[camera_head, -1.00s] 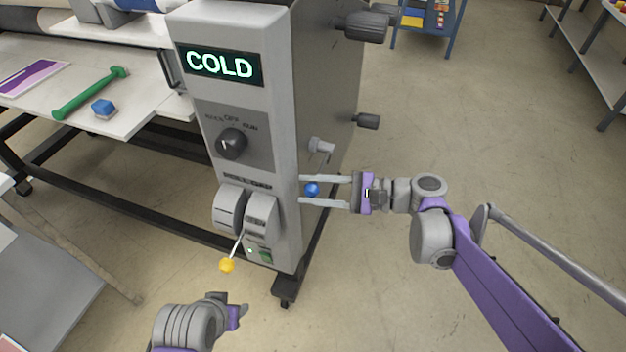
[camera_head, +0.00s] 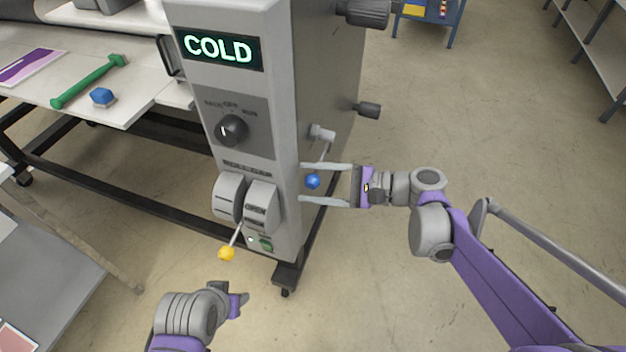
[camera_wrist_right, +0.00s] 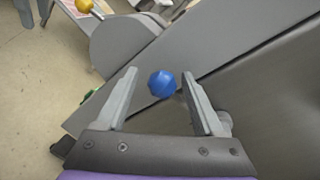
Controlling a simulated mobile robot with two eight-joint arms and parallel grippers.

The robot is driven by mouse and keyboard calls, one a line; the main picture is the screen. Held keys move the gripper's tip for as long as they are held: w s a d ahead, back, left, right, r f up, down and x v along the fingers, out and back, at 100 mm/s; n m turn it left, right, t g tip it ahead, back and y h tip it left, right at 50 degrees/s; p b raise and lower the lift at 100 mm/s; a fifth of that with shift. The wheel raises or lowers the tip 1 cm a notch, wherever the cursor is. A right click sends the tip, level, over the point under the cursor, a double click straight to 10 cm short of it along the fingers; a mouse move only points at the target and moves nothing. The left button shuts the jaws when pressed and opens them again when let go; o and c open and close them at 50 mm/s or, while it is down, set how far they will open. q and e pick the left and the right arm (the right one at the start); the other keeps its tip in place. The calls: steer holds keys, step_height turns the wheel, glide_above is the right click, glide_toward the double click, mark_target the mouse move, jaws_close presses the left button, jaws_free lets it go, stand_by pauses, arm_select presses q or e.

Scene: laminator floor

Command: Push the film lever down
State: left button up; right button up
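The grey machine (camera_head: 281,140) carries two knobbed levers; no label tells me which is the film lever. One, with a blue knob (camera_head: 313,181), hangs on the machine's right side below a grey pivot (camera_head: 322,132). My right gripper (camera_head: 325,183) is open, with one finger above and one below this knob. In the right wrist view, the blue knob (camera_wrist_right: 162,84) lies between the spread fingertips, with gaps on both sides. The other lever, with a yellow knob (camera_head: 226,254), points down and out from the front. My left gripper (camera_head: 240,303) is below it, its finger opening unclear.
The front panel has a COLD display (camera_head: 218,48), a black dial (camera_head: 231,130) and a green button (camera_head: 266,244). A green hammer-like tool (camera_head: 88,82) and a blue block (camera_head: 102,97) lie on the white table at left.

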steer(key=v, duration=1.1)
steer(key=shift+w, duration=0.1)
stand_by(0.5)
